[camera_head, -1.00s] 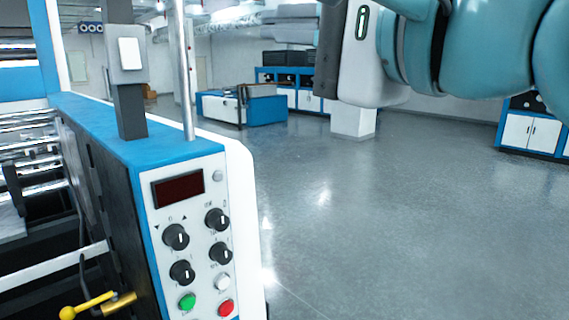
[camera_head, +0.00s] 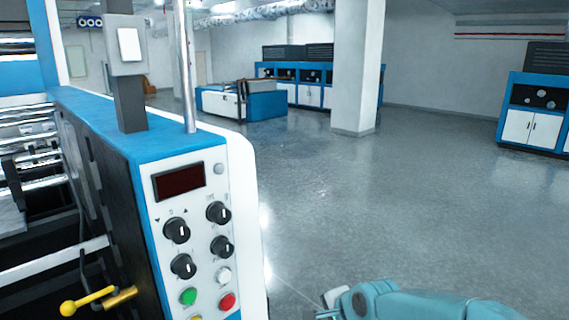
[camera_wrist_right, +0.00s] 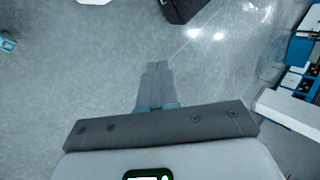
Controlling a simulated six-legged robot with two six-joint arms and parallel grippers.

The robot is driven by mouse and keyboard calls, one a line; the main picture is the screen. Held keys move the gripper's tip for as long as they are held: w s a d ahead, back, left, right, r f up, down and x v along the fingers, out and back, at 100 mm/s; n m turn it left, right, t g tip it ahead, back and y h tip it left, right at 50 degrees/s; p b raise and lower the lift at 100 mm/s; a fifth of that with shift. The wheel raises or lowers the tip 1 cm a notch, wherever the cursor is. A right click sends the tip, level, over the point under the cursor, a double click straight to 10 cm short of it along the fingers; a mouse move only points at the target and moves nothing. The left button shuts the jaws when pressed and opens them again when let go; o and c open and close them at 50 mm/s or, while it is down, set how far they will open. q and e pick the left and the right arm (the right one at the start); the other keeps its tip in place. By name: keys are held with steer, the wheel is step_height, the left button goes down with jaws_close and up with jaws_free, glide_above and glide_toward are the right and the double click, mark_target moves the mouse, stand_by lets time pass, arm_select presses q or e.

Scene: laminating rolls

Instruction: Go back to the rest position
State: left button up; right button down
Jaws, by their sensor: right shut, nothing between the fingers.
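My right gripper (camera_wrist_right: 157,68) shows in the right wrist view with its two fingers together and nothing between them, above bare grey floor. In the head view my teal right arm (camera_head: 425,303) lies low at the bottom edge, right of the machine. Its gripper end is not clear there. My left gripper is in neither view. The laminating machine (camera_head: 98,115) stands at the left with its control panel (camera_head: 197,235) facing me, and my right arm is apart from it.
The panel carries black knobs, a green button (camera_head: 188,297) and a red button (camera_head: 227,301). A yellow-knobbed lever (camera_head: 90,300) sticks out at the lower left. A white pillar (camera_head: 357,70) and blue-white cabinets (camera_head: 534,115) stand far back. The grey floor (camera_head: 400,205) between is clear.

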steer(key=s+d+f+n+g, duration=0.1)
steer(key=s+d+f+g, duration=0.1)
steer(key=s+f, duration=0.6)
steer(key=s+d+f+g, duration=0.2)
steer(key=s+f, duration=0.1)
steer(key=f, duration=0.9)
steer(key=s+f+n+g, duration=0.1)
steer(key=s+f+n, duration=0.3)
steer(key=s, duration=0.6)
steer(key=s+a+f+n+g, duration=0.1)
steer(key=s+f+n, duration=0.3)
steer(key=s, duration=0.6)
steer(key=shift+n, duration=1)
steer(key=shift+s+a+r, duration=0.1)
steer(key=shift+s+a, duration=0.05)
steer(key=shift+s, duration=0.1)
